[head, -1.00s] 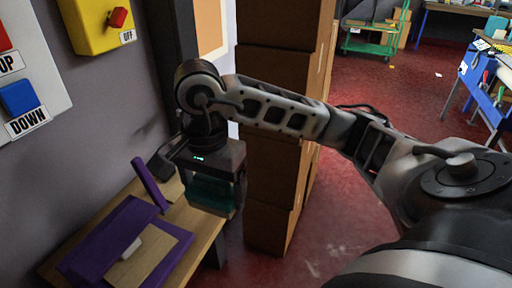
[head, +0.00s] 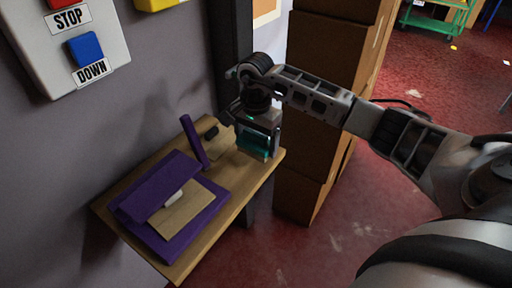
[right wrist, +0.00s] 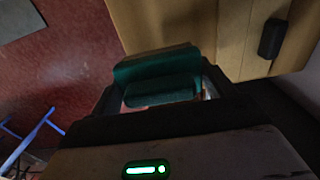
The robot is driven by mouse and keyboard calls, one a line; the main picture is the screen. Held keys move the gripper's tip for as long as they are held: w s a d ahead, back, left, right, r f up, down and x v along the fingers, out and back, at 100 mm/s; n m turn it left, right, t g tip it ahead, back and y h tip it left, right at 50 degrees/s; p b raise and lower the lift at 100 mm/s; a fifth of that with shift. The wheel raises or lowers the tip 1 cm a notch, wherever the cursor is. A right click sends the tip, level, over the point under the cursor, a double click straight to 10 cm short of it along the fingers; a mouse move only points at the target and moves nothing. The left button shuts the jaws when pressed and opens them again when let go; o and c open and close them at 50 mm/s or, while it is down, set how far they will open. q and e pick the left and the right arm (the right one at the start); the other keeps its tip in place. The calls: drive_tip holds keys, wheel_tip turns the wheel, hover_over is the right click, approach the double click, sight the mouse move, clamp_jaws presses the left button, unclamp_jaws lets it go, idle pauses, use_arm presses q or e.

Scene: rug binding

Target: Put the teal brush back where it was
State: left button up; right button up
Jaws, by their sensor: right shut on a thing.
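The teal brush (head: 256,144) is in my right gripper (head: 258,136), at the right end of a small wooden table (head: 258,174). In the right wrist view the teal brush (right wrist: 158,76) sits between the fingers of my right gripper (right wrist: 160,96), which is shut on it. The tabletop (right wrist: 190,22) shows behind it there. I cannot tell whether the brush touches the table. My left gripper is not in view.
A purple folder-like thing (head: 155,190) with a tan sheet (head: 185,215) lies on the table. A purple upright piece (head: 194,141) and a small black object (head: 211,133) are near the brush. Stacked cardboard boxes (head: 325,55) stand close to the right. The wall has a button panel (head: 110,48).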

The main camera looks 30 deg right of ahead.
sight(256, 149)
wheel_tip(256, 149, down, 2)
drive_tip(key=shift+f+p, duration=0.25)
drive_tip(key=shift+p, duration=0.15)
drive_tip(key=shift+f, duration=0.35)
drive_tip(key=o, duration=1)
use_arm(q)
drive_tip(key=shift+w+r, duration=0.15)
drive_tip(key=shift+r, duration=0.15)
use_arm(e)
wheel_tip(256, 149, up, 11)
drive_tip(key=shift+r+b, duration=0.1)
drive_tip(key=shift+b, duration=0.65)
drive_tip(key=shift+r, duration=0.55)
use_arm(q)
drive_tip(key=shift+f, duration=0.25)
